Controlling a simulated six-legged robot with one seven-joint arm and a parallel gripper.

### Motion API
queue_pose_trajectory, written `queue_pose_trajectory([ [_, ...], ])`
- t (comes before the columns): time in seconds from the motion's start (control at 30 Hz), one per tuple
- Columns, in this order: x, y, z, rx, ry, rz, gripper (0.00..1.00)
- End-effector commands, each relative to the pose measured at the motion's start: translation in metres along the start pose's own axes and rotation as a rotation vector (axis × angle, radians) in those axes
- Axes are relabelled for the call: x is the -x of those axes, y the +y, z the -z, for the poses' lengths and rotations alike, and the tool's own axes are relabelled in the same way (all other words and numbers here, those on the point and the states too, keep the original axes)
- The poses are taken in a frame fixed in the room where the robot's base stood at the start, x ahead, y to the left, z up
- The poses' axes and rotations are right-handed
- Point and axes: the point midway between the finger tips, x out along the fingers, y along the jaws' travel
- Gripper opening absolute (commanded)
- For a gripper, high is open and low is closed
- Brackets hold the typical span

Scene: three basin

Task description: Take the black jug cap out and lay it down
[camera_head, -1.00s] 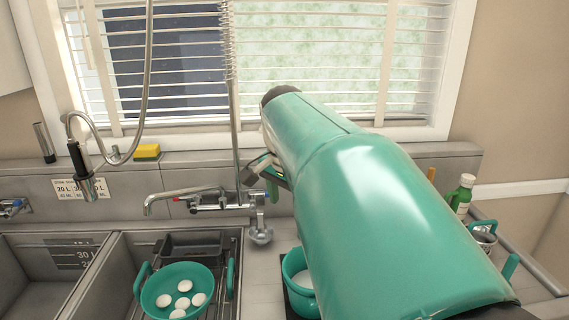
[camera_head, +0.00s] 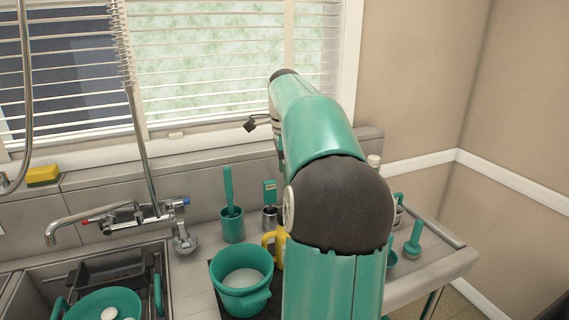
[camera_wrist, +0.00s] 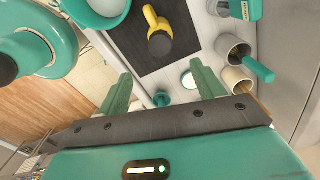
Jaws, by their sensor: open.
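The black jug cap (camera_wrist: 160,43) shows in the wrist view as a dark round piece at the end of a yellow jug (camera_wrist: 152,18). The jug stands on a dark mat (camera_wrist: 185,45). My gripper (camera_wrist: 161,70) is open, with its two green fingers spread wide and nothing between them. In the picture the cap lies just beyond the fingertips, roughly between them; it is apart from them. In the head view only the jug's yellow handle (camera_head: 268,243) shows beside my arm. The cap is hidden there by my arm.
A teal pot (camera_head: 241,280) stands left of the jug. Teal and metal cups (camera_head: 232,225) with utensils stand behind. A sink with a teal colander (camera_head: 100,305) is at left. A tap (camera_head: 120,220) rises behind it. The counter's right end has a teal-handled tool (camera_head: 413,240).

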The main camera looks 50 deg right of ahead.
Motion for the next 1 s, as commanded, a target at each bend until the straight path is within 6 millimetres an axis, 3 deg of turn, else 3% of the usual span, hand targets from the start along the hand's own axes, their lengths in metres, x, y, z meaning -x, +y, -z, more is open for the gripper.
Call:
queue_pose_trajectory([
  [0.4, -0.077, 0.001, 0.002, 0.000, 0.000, -0.004, 0.68],
  [0.6, -0.105, 0.001, 0.001, 0.000, 0.000, -0.002, 0.68],
  [1.0, -0.116, 0.000, 0.001, 0.001, 0.001, 0.001, 0.68],
])
